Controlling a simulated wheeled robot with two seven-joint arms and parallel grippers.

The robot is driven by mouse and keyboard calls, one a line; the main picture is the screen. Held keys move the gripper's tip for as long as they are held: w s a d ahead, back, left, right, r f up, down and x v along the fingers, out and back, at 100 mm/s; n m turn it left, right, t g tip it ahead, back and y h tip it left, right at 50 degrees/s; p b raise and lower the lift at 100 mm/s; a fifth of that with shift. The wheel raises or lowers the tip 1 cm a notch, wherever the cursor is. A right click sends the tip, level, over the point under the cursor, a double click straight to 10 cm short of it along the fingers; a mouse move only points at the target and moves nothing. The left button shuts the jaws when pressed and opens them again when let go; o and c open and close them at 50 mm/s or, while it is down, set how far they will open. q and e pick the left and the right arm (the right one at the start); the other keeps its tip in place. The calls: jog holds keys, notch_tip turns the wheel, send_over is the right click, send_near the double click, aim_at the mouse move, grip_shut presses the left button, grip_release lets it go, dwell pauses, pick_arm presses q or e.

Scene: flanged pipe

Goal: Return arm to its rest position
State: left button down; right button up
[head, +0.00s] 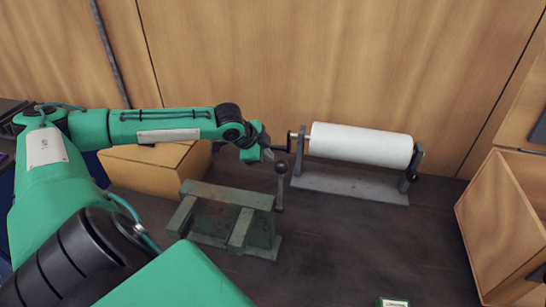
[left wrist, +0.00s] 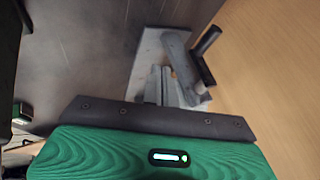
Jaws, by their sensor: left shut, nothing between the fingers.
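My left arm comes in from the left in the head view. Its green gripper (head: 280,148) is shut and empty, at the left end of a roll stand (head: 350,187) with a white roll (head: 360,144) on it. The fingertips are close to the stand's left end; I cannot tell whether they touch it. In the left wrist view the grey fingers (left wrist: 165,86) are together, with the stand's grey base (left wrist: 148,55) and a black handle (left wrist: 206,41) beyond them. My right gripper is not in view.
An open wooden box (head: 500,225) stands at the right. A small green box (head: 392,302) lies at the front. The dark table between is clear.

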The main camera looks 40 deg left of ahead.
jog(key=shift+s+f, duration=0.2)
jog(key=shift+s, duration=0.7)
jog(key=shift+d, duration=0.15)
